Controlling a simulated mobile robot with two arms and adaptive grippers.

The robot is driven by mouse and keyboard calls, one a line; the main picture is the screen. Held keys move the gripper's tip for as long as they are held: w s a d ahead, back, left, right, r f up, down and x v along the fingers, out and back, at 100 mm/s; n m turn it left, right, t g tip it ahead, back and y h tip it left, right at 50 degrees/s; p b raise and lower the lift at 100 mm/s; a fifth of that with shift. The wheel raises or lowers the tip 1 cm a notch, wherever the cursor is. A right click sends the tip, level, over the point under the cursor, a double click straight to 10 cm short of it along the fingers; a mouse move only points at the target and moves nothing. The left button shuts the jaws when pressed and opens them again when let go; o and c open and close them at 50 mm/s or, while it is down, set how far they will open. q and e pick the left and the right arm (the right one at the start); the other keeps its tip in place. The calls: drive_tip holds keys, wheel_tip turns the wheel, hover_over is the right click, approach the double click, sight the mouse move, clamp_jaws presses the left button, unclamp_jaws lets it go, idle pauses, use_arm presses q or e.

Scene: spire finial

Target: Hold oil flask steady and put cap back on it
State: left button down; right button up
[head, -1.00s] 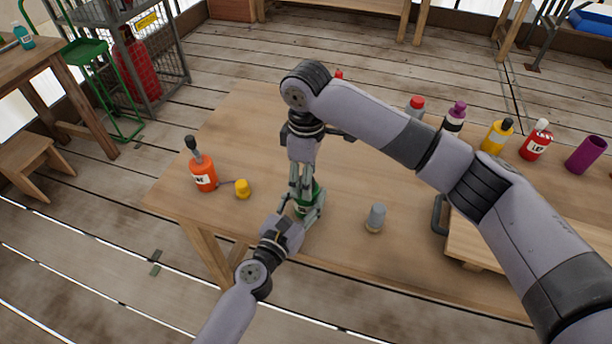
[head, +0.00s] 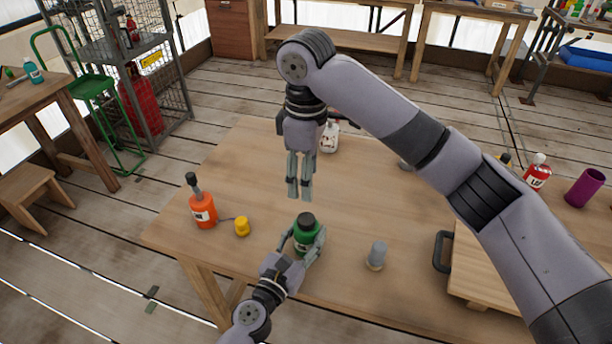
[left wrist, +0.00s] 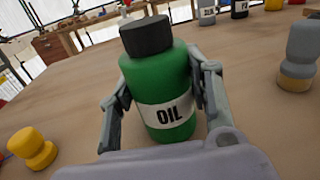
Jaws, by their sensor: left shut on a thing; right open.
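The green oil flask (head: 307,238) stands upright near the front edge of the table, with its dark cap (head: 306,219) seated on top. In the left wrist view the flask (left wrist: 160,85) shows its OIL label, and the black cap (left wrist: 146,36) sits on its neck, looking slightly tilted with the camera. My left gripper (head: 305,249) is shut around the flask, one finger on each side. My right gripper (head: 300,194) points down, open and empty, above and behind the flask, clear of the cap.
An orange bottle (head: 203,210) and a yellow cap-like piece (head: 242,226) stand left of the flask. A grey stopper-like piece (head: 376,255) stands to its right. A white bottle (head: 329,138) is behind my right gripper. A wooden board (head: 490,270) lies at right.

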use_arm(q)
drive_tip(key=c, duration=0.7)
unclamp_jaws()
drive_tip(key=v, duration=1.2)
drive_tip(key=shift+a, duration=0.1)
